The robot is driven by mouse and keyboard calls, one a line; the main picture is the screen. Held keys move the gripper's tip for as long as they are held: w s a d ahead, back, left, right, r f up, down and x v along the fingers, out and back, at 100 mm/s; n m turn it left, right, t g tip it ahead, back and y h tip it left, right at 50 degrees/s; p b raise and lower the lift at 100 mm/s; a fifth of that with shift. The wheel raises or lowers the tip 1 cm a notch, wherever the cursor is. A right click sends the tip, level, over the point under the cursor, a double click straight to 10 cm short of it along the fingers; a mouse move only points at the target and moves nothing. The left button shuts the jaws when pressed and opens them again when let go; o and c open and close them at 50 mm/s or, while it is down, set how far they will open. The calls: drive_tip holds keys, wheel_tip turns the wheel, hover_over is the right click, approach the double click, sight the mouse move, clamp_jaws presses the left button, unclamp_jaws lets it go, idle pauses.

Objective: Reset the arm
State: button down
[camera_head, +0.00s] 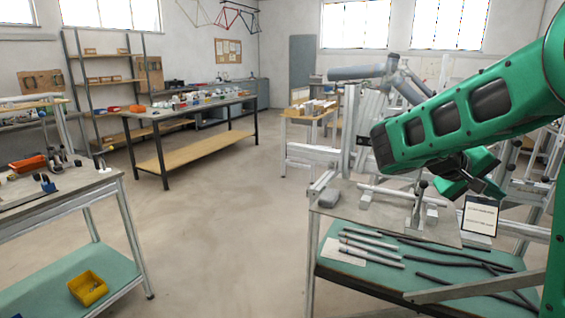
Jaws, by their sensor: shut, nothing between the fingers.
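My arm is green and reaches in from the right edge in the head view, above the jig table (340,206). My gripper (492,190) is at the lower end of the arm, over the right part of that table. It is small and dark in this view. Its fingers are shut and nothing shows between them. The gripper hangs apart from the tabletop, close to a white card (480,217) with dark print.
Metal frame posts (348,135) and a grey tube (362,72) stand behind the arm. Tubes (372,246) lie on the lower shelf. A side table (55,195) stands left, with a yellow bin (88,288) below. The floor between is clear.

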drive_tip(key=s+f+m+g+y, duration=0.1)
drive_tip(key=s+f+m+y, duration=0.1)
drive_tip(key=s+f+y, duration=0.4)
drive_tip(key=s+f+m+y, duration=0.1)
drive_tip(key=s+f, duration=0.3)
drive_tip(key=s, duration=0.5)
drive_tip(key=s+a+f+y, duration=0.2)
drive_tip(key=s+a, duration=0.3)
drive_tip(key=s+a+f+m+y, duration=0.1)
drive_tip(key=s+a+f+y, duration=0.1)
drive_tip(key=s+a, duration=0.4)
drive_tip(key=shift+s+a+f+y, duration=0.15)
drive_tip(key=shift+s+a+y, duration=0.15)
drive_tip(key=shift+y, duration=0.5)
